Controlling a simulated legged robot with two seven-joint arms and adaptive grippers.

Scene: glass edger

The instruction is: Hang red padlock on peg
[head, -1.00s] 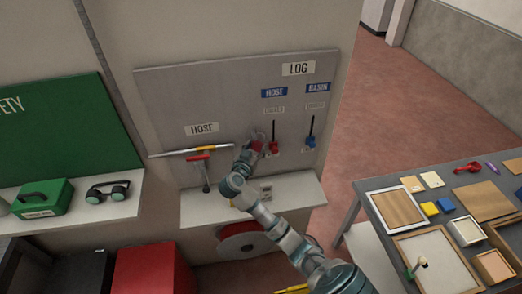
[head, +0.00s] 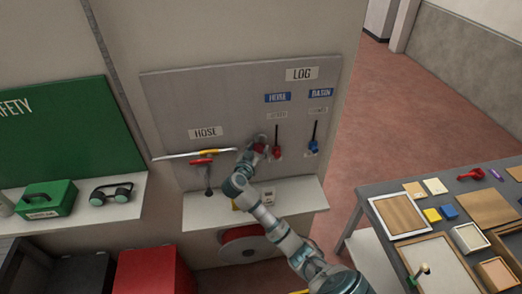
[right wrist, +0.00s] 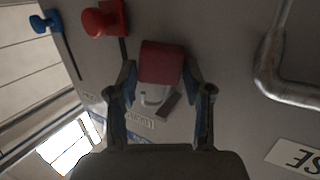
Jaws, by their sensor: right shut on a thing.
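My right gripper (head: 257,143) is up at the grey wall board, just left of a red fitting with a black rod. In the right wrist view its two fingers (right wrist: 160,78) are shut on the red padlock (right wrist: 162,62), one on each side. The padlock's grey shackle (right wrist: 154,96) shows between the fingers, close to the board. In the head view only a little of the red padlock (head: 259,147) shows at the gripper. I cannot make out the peg, or whether the shackle touches it. My left gripper is not in view.
The board (head: 230,100) also carries the red fitting (head: 276,152), a blue fitting (head: 313,146) and a red-and-yellow handled pipe (head: 205,154) under the HOSE label. A pale shelf (head: 300,195) runs below. A grey table (head: 375,190) with trays stands at the right.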

